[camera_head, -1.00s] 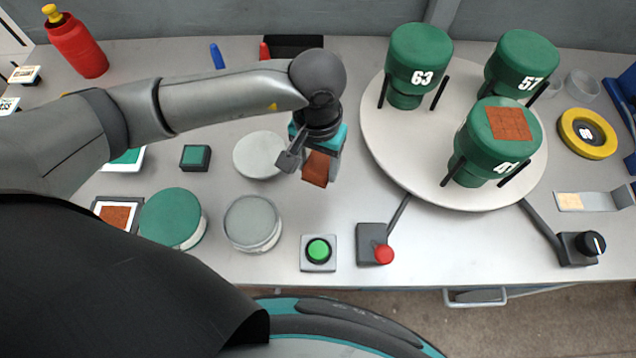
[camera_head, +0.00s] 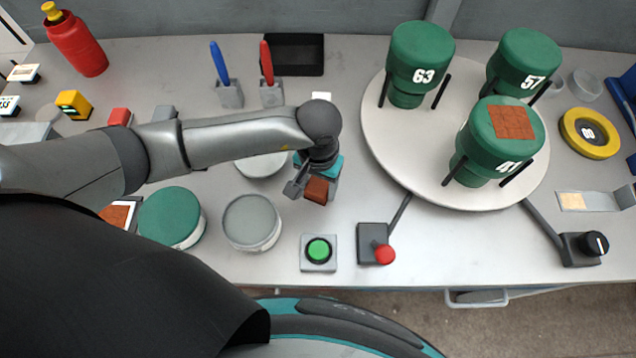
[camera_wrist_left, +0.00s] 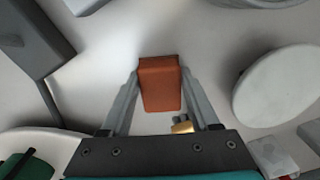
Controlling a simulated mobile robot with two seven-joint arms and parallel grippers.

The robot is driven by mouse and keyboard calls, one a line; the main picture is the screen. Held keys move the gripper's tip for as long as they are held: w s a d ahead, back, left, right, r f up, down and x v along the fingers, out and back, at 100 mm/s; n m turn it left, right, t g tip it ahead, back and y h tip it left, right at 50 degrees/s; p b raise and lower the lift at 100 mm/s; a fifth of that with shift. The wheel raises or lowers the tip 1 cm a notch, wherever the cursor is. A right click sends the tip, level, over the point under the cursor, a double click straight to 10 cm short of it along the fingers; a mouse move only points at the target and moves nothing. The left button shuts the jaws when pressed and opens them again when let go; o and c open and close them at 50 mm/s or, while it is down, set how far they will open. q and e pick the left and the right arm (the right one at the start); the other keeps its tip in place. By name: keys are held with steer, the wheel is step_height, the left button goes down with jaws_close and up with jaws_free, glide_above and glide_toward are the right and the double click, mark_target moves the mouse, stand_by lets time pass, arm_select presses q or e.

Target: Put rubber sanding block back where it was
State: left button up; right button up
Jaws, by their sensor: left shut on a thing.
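The rubber sanding block is a small reddish-brown block (camera_head: 317,190). My left gripper (camera_head: 311,189) is shut on it, left of the turntable and above the green button. In the left wrist view the block (camera_wrist_left: 160,84) sits between the two fingers, with bare bench surface around it. I cannot tell exactly how high it is above the bench. My right gripper is not in view.
The white turntable (camera_head: 400,180) carries several green cylinders, one (camera_head: 500,150) with a brown square on top. A green button (camera_head: 318,251) and a red-knobbed lever box (camera_head: 374,243) stand in front. Round containers (camera_head: 251,222) lie left. A black tray (camera_head: 293,54) is behind.

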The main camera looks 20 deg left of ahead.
mark_target(318, 186)
arm_select(q)
steer(key=o, duration=1.3)
steer(key=shift+f, duration=0.1)
steer(key=shift+o, duration=0.2)
step_height(318, 186, up, 12)
steer(key=shift+r, duration=0.2)
